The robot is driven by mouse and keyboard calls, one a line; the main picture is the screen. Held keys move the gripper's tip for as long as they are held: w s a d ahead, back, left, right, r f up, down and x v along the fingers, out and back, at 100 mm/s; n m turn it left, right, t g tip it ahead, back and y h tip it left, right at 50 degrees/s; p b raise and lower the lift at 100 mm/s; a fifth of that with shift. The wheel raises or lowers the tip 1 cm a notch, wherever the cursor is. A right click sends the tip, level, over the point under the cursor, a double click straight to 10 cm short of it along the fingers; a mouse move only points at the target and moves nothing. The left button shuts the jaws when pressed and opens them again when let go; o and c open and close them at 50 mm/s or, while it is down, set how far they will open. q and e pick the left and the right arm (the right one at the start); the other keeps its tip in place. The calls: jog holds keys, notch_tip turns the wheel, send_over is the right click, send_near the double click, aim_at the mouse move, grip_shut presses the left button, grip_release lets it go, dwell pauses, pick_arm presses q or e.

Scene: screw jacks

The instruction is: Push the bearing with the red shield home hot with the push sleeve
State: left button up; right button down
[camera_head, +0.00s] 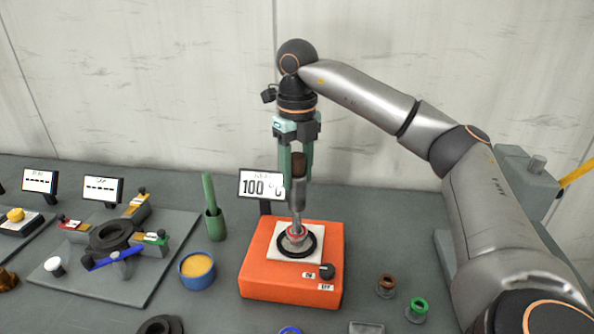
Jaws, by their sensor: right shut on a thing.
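The bearing with the red shield (296,234) sits inside a black ring on the white pad of the orange heater (262,280). A display (259,185) behind the heater reads about 100 °C. My right gripper (297,178) is above the heater, pointing down, shut on a tool with a brown top and a grey metal shaft (298,201). The tool's lower end reaches down to the red-shielded bearing; I cannot tell whether it grips or only touches it. I cannot say for sure which thing is the push sleeve. My left gripper is not in view.
A fixture plate (125,287) with coloured clamps lies further left. Brown (386,284) and green (418,309) bearings stand to the right. A grey wall closes the back.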

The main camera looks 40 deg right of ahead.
aim_at(297, 214)
jog(key=shift+f+b, duration=0.35)
jog(key=shift+f, duration=0.25)
jog(key=shift+f+b, duration=1.3)
jog(key=shift+f, duration=1.1)
jog(key=shift+f+b, duration=0.55)
jog(key=shift+f, duration=0.55)
jog(key=shift+a+f, duration=0.1)
jog(key=shift+f, duration=0.2)
jog(key=shift+r+p, duration=3.8)
jog(key=shift+r, duration=0.55)
jog(key=shift+r+p, duration=0.3)
jog(key=shift+r, duration=1)
